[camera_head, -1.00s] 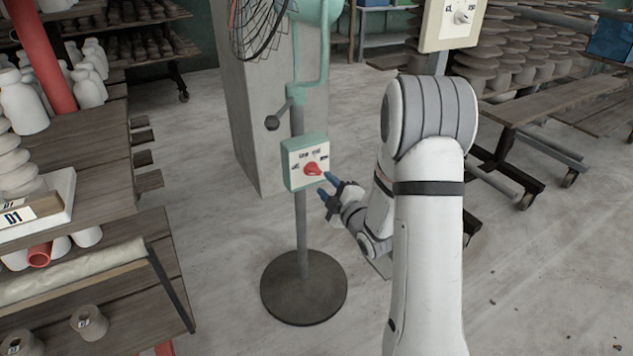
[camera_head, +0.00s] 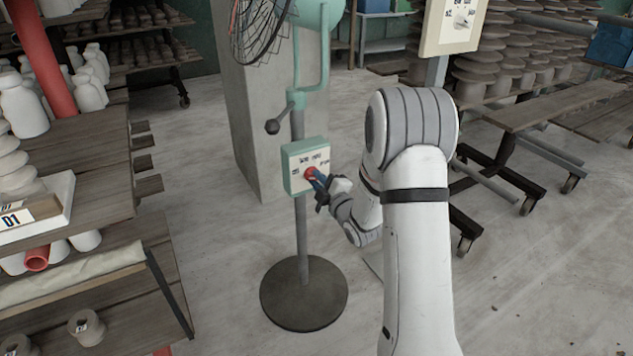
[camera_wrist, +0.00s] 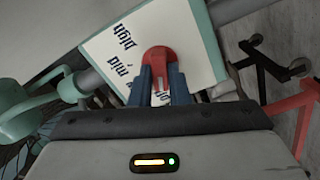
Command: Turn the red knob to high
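The red knob (camera_head: 310,174) is on the front of a pale control box (camera_head: 291,170) with a green casing, fixed to a fan's stand. In the wrist view the knob (camera_wrist: 160,58) sits between the two blue fingers of my gripper (camera_wrist: 163,82). The fingers are close together, one on each side of the knob, and look shut on it. The printed words "high" and "mid" show tilted on the panel (camera_wrist: 188,48). Other lettering is partly covered by the fingers. My gripper also shows at the box in the head view (camera_head: 318,184). The knob's exact pointing direction is hard to tell.
The fan's round base (camera_head: 303,296) stands on the open concrete floor. A concrete pillar (camera_head: 245,100) is behind it. A wooden shelf with pottery (camera_head: 95,190) is at left. Another panel (camera_head: 455,25) is at upper right, above a wheeled bench (camera_head: 550,100).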

